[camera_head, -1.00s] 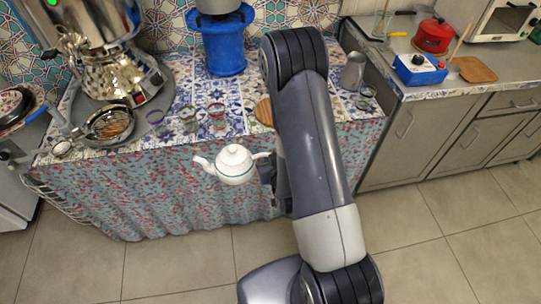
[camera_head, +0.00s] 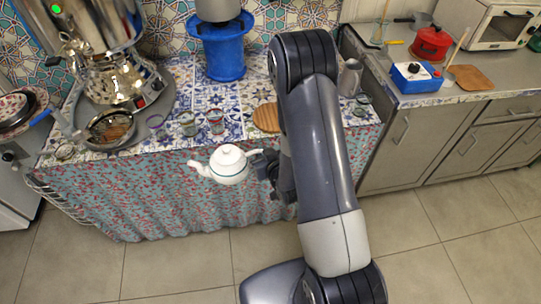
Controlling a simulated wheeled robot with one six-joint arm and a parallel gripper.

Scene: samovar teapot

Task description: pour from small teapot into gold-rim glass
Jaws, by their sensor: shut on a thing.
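The small white teapot (camera_head: 229,168) with a thin teal band hangs in the air in front of the table's front edge. It is about upright, with its spout to the left and its handle to the right. My gripper (camera_head: 264,165) is shut on the handle side, partly hidden by my arm. Several small glasses stand near the table's front edge: a purple-rimmed glass (camera_head: 155,123), a greenish glass (camera_head: 187,124), a red-marked glass (camera_head: 215,121) and a clear glass (camera_head: 65,152) at the left. I cannot tell which rim is gold.
The tiled table (camera_head: 165,151) has a samovar (camera_head: 112,78) and a strainer bowl (camera_head: 110,128) at left, a blue stand (camera_head: 222,52) behind and a round wooden board (camera_head: 266,118) at right. A metal jug (camera_head: 350,77) stands beyond my arm.

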